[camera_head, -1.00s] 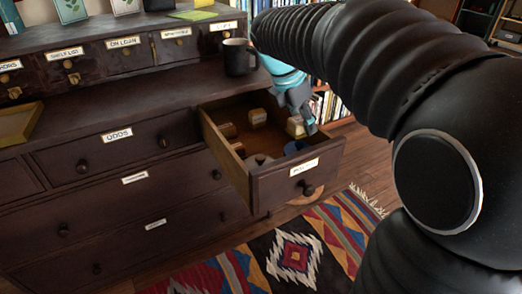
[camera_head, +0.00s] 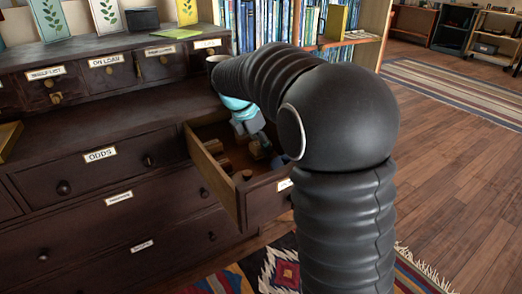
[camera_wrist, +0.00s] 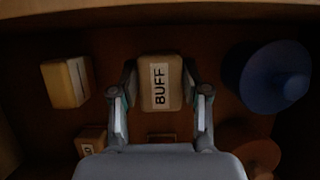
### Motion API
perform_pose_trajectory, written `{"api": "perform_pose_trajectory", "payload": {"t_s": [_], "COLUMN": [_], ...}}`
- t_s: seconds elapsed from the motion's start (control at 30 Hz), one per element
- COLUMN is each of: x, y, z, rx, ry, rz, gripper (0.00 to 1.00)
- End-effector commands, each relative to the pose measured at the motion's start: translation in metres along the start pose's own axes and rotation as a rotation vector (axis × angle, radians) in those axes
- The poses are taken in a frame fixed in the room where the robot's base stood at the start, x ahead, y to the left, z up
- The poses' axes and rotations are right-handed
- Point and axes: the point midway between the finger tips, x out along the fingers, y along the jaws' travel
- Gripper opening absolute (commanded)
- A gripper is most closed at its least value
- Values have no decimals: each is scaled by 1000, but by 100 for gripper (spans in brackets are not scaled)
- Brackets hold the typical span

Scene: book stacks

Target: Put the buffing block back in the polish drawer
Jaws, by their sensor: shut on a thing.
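The buffing block, a tan block labelled BUFF (camera_wrist: 160,82), sits between the two fingers of my gripper (camera_wrist: 160,92) in the wrist view. My gripper is shut on it. In the head view my gripper (camera_head: 254,140) reaches down into the open polish drawer (camera_head: 268,203), and my arm hides the drawer's right part and most of its label. The drawer's wooden wall (camera_wrist: 160,14) shows along the top of the wrist view. I cannot tell whether the block touches the drawer floor.
In the drawer lie a pale block (camera_wrist: 66,82) to the left, a smaller block (camera_wrist: 90,140) at lower left, a blue round knobbed thing (camera_wrist: 275,78) to the right and a brown round thing (camera_wrist: 255,155).

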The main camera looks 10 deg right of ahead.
Motion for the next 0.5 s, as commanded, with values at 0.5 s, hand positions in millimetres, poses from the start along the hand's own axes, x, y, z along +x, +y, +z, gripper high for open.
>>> {"api": "perform_pose_trajectory", "payload": {"t_s": [0.5], "x": [19], "y": [0], "z": [-8], "rx": [1], "ry": [0], "rz": [0], "gripper": [14]}}
